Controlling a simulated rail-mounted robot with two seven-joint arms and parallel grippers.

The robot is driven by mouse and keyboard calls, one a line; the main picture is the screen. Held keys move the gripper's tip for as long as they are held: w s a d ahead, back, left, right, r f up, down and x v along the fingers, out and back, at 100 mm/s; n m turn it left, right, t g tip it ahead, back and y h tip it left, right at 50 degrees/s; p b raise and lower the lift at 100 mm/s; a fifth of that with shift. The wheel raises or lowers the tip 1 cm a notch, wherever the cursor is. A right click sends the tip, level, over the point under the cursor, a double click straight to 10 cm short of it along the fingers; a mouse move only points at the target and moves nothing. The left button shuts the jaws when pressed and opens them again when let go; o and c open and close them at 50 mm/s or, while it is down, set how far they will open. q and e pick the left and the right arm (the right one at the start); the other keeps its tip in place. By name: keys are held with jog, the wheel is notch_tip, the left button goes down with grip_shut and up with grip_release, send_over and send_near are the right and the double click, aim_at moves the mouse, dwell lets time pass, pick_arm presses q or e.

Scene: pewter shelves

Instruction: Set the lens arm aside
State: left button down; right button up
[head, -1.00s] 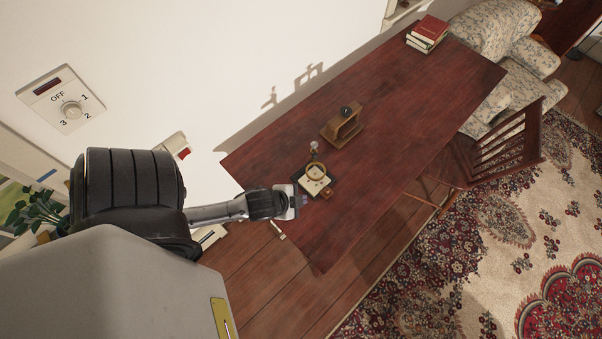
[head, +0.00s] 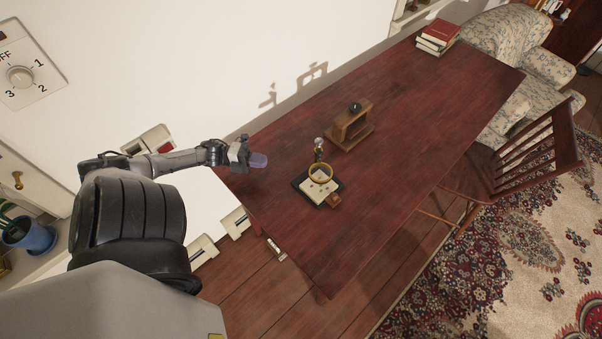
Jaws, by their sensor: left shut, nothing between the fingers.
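The lens arm (head: 320,170) is a brass-coloured ring with a small upright post (head: 319,146) beside it. The ring stands over a dark square tray (head: 338,181) that holds a pale card (head: 319,190). A small brown block (head: 334,201) sits at the tray's front right corner. My left gripper (head: 259,160) is shut and empty, above the left end of the table, to the left of the lens arm and apart from it. My right gripper is not in view.
The dark red wooden table (head: 400,150) has much clear room to the right. A wooden stand with a dark knob (head: 350,127) is behind the tray. Red and white books (head: 438,36) lie at the far end. A wooden chair (head: 530,155) stands at the right side.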

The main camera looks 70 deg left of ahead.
pick_arm(q)
send_near(320, 165)
jog(key=shift+m+h, duration=0.3)
jog(key=w+d, duration=0.3)
jog(key=shift+d+f+p, duration=0.35)
jog(key=shift+d, duration=0.05)
